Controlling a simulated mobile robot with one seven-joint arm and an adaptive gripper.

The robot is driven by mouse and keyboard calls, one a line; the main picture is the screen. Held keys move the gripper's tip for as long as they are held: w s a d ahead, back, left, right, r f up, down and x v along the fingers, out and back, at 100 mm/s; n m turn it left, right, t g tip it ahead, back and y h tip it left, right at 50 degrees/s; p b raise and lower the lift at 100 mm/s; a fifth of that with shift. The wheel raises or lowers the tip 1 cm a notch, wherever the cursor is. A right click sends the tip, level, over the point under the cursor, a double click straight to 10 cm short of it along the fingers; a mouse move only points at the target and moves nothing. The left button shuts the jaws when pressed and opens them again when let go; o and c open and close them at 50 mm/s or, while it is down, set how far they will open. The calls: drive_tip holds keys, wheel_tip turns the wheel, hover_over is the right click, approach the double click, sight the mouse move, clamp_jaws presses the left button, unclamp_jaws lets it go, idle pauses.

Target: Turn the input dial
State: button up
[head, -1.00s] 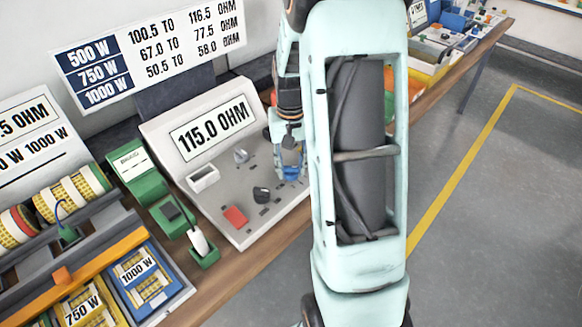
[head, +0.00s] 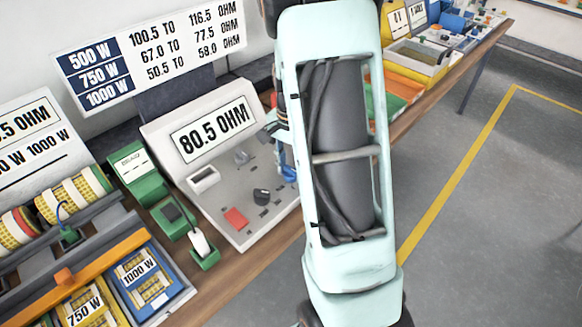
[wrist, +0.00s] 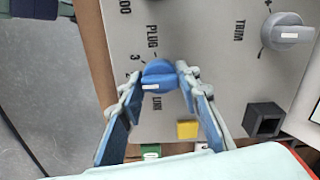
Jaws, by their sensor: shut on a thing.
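A blue dial (wrist: 158,74) with a white pointer mark sits on a light grey panel in the wrist view. Printed marks around it include "PLUG" and numbers; I cannot read an input label. My gripper (wrist: 162,78) has one finger on each side of the dial and is shut on it. In the head view my arm hides most of the gripper and the dial. The meter display (head: 214,128) on the sloped grey console (head: 262,226) reads 80.5 OHM.
A grey dial marked "TRIM" (wrist: 288,32), a dark square socket (wrist: 263,119) and a yellow block (wrist: 188,129) are near the gripper. A limits board (head: 150,55) stands behind the console. Green holders (head: 138,172) and resistor trays (head: 148,280) lie to its left.

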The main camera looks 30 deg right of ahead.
idle(0.3)
drive_tip(key=o, duration=1.1)
wheel_tip(320, 180, up, 12)
idle(0.4)
